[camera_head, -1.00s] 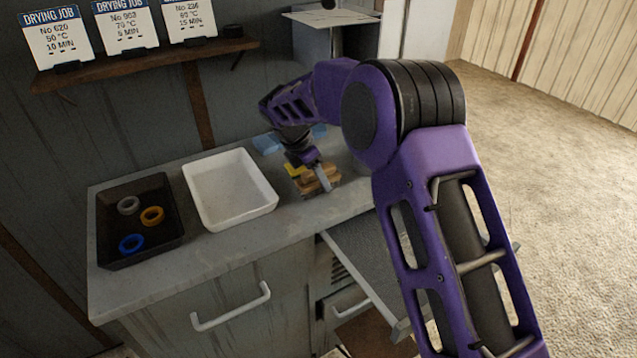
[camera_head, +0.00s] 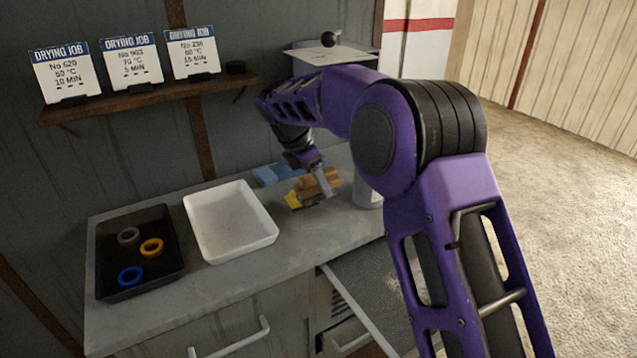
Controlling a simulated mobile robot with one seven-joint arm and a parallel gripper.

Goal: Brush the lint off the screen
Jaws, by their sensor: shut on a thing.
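The screen (camera_head: 365,285) looks like the grey mesh panel sticking out of the cabinet front, below the counter edge. I cannot make out lint on it at this size. My gripper (camera_head: 323,183) is over the right part of the counter, behind and above the screen. It is shut on a brown wooden block-like thing, seemingly the brush (camera_head: 312,188). Its bristles are not clear, and the fingers cover part of it. It seems to be a little above the counter. A small yellow thing (camera_head: 293,201) lies just below and left of it.
A white tray (camera_head: 262,240) and a black tray (camera_head: 172,285) with coloured rings stand on the left of the counter. Blue folded cloths (camera_head: 268,174) lie at the back. A pale cylinder (camera_head: 366,195) stands close right of my gripper, partly behind my arm. Job cards line a shelf (camera_head: 150,97).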

